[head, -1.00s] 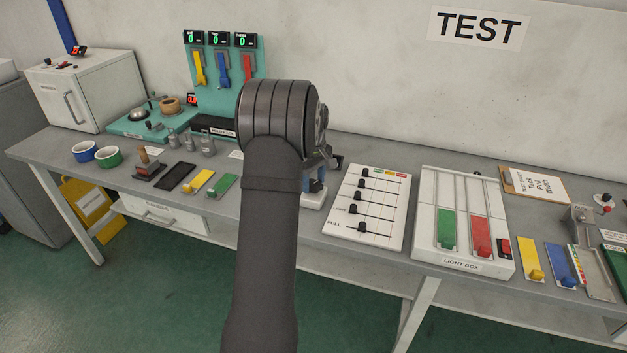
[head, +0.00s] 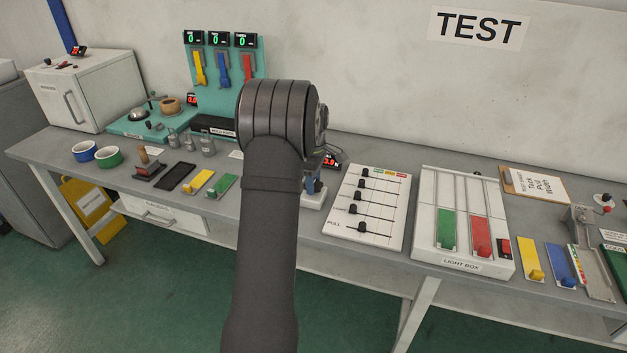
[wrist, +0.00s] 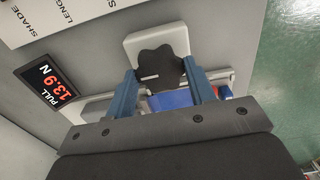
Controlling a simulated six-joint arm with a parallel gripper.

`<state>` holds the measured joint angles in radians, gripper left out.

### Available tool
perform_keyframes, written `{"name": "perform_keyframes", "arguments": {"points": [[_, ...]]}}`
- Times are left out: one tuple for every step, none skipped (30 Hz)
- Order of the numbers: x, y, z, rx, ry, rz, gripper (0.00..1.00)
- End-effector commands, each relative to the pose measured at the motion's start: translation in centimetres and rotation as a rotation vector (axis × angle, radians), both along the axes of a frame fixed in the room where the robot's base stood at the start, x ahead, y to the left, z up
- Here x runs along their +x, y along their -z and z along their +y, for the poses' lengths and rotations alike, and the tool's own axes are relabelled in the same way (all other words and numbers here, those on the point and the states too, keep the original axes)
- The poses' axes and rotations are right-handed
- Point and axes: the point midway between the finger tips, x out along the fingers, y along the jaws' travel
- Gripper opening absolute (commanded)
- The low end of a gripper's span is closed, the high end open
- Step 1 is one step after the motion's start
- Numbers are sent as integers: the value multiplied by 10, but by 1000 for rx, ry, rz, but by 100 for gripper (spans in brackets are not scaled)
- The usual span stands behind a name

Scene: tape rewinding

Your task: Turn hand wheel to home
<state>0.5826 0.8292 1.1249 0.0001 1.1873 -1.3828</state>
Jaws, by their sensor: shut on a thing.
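The hand wheel (wrist: 160,66) is a black lobed knob in the middle of the wrist view, in front of a pale block (wrist: 150,42). My gripper (wrist: 161,72) has its two blue fingers on either side of the wheel and is shut on it. A blue part (wrist: 170,98) shows between the fingers below the wheel. A display (wrist: 46,82) at the left of the wrist view reads PULL 13.9 N in red. In the head view my arm hides the wheel and most of its device; part of the display (head: 331,160) shows beside my wrist.
A white slider panel (head: 386,222) and a light box (head: 428,253) with green and red sliders stand right of my arm. Left of it are a green pad (head: 222,187), a yellow pad (head: 198,184) and metal weights (head: 207,146). The bench's front edge is close.

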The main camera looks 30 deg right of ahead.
Motion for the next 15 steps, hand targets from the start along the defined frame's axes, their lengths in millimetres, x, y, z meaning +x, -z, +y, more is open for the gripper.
{"name": "perform_keyframes", "arguments": {"points": [[0, 0, 0, -1, -3, -1, 27], [0, 0, 0, -1, -3, -1, 27], [0, 0, 0, -1, -3, -1, 27], [0, 0, 0, -1, -3, -1, 27], [0, 0, 0, -1, -3, -1, 27], [0, 0, 0, -1, -3, -1, 27], [0, 0, 0, -1, -3, -1, 27], [0, 0, 0, -1, -3, -1, 27], [0, 0, 0, -1, -3, -1, 57], [0, 0, 0, -1, -2, -1, 63], [0, 0, 0, -1, -2, -1, 69], [0, 0, 0, 0, -2, 0, 71], [0, 0, 0, 0, -2, 0, 71], [0, 0, 0, 0, -2, 0, 71], [0, 0, 0, 0, -1, 0, 71]]}}
